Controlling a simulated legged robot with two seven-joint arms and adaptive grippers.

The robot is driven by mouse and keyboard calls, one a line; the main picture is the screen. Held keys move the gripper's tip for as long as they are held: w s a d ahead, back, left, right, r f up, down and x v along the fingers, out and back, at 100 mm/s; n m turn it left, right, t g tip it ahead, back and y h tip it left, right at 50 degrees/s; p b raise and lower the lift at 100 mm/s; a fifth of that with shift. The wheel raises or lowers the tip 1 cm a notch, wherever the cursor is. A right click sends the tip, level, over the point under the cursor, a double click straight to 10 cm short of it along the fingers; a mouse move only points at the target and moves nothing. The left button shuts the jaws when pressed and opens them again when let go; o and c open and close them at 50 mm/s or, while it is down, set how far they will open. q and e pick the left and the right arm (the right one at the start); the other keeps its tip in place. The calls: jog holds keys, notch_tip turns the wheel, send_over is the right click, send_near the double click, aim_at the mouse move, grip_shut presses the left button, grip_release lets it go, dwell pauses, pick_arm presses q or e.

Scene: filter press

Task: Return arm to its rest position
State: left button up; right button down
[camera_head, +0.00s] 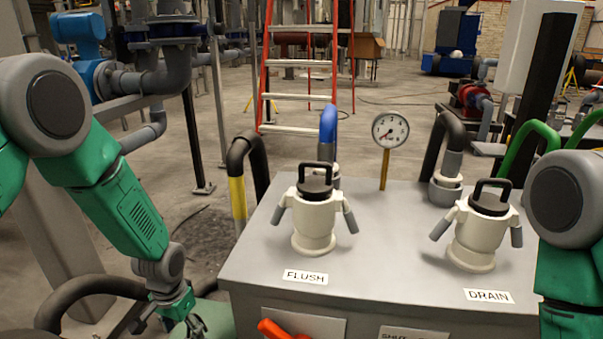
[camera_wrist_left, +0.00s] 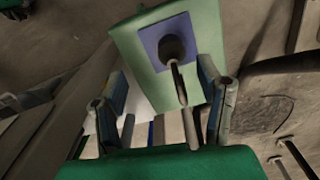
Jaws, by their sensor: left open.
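My left arm (camera_head: 120,205) comes in from the left and hangs down beside the left side of the grey cabinet. My left gripper (camera_head: 182,322) is low at the bottom edge of the head view, left of the cabinet. In the left wrist view the left gripper (camera_wrist_left: 165,98) has its fingers apart, with nothing visibly held between them. My right arm (camera_head: 568,225) shows at the right edge, in front of the cabinet's right end. Its gripper is out of the picture.
The grey cabinet (camera_head: 375,235) carries the FLUSH valve (camera_head: 314,215), the DRAIN valve (camera_head: 482,230) and a gauge (camera_head: 390,131). A red handle (camera_head: 280,329) is on its front. A pale green block (camera_wrist_left: 145,75) with a violet square lies beyond the left fingers. A dark hose (camera_head: 85,290) runs near the left gripper.

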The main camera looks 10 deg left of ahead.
pick_arm(q)
jog(key=s+d+f+n, duration=0.1)
jog(key=s+f, duration=0.2)
jog(key=s, duration=0.5)
jog(key=s+d+f, duration=0.2)
jog(key=s+f, duration=0.2)
jog(key=s, duration=0.3)
jog(key=s+r+n, duration=0.1)
jog(key=s+r, duration=0.1)
jog(key=s, duration=1.2)
notch_tip(320, 180, up, 13)
jog(key=w+p, duration=0.1)
jog(key=p, duration=1.2)
jog(key=shift+a+f+t, duration=0.2)
jog(key=shift+a+t, duration=0.05)
jog(key=shift+t, duration=0.05)
